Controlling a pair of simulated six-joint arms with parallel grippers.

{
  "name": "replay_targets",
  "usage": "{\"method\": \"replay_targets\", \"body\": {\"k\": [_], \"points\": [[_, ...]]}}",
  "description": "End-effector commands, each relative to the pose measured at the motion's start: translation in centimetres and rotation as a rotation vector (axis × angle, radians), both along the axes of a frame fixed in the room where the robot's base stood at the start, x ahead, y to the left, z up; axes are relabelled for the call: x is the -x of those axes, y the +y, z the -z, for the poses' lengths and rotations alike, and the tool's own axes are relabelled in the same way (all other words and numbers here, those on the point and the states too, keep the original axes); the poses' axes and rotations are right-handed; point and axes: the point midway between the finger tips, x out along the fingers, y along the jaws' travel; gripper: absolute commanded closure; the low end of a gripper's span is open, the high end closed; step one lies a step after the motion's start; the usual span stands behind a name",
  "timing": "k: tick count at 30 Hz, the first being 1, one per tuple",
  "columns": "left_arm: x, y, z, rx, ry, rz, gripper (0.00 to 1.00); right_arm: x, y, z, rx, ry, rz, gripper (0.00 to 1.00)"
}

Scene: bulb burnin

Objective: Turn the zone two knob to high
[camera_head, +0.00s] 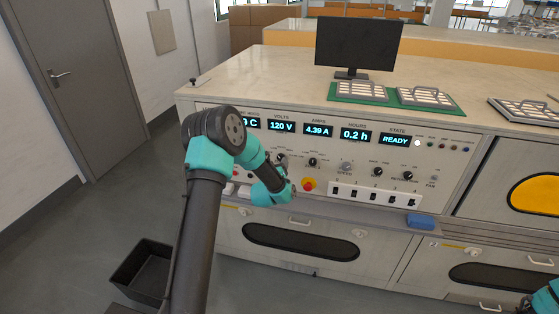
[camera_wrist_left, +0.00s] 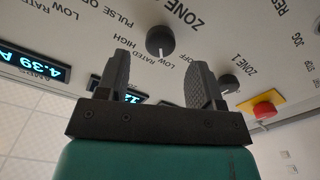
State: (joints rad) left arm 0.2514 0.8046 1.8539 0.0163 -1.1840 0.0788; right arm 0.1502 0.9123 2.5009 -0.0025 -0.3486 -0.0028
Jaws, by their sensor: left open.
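In the left wrist view, a round dark knob (camera_wrist_left: 160,40) stands on the pale panel under a partly cut-off ZONE label. LOW, RATED, HIGH and OFF are printed around it. I cannot tell its setting for certain. My left gripper (camera_wrist_left: 160,66) is open and empty, its two fingers apart, with the knob showing between and just beyond their tips. A second knob (camera_wrist_left: 229,84), labelled ZONE 1, is beside the right finger. In the head view my left gripper (camera_head: 290,191) is by the panel's lower knobs, its fingers mostly hidden. My right arm shows at the lower right corner, its fingers unclear.
A red emergency button on a yellow base (camera_head: 308,185) is close to my left gripper. Lit displays (camera_head: 355,136) run above the knobs. A blue block (camera_head: 421,221) lies on the ledge. A black bin (camera_head: 145,270) stands on the floor.

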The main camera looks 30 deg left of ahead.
Motion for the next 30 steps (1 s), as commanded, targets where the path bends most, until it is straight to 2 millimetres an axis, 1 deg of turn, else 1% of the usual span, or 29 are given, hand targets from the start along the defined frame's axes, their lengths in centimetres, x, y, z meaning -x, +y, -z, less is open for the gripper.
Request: {"method": "replay_targets", "body": {"k": [3, 9, 12, 20, 30], "points": [[-1.6, 0.5, 0.1, 0.0, 0.0, 0.0, 0.39, 0.0, 0.0, 0.0, 0.0, 0.0, 0.0, 0.63], [-3.3, 1.0, 0.0, 0.0, 0.0, 0.0, 0.39, 0.0, 0.0, 0.0, 0.0, 0.0, 0.0, 0.63], [-3.6, 1.0, 0.0, 0.0, 0.0, 0.0, 0.39, 0.0, 0.0, 0.0, 0.0, 0.0, 0.0, 0.63], [-3.6, 1.0, 0.0, 0.0, 0.001, 0.0, 0.39, 0.0, 0.0, 0.0, 0.0, 0.0, 0.0, 0.63], [-3.6, 1.0, 0.0, 0.0, 0.0, 0.0, 0.72, 0.0, 0.0, 0.0, 0.0, 0.0, 0.0, 0.63]]}}
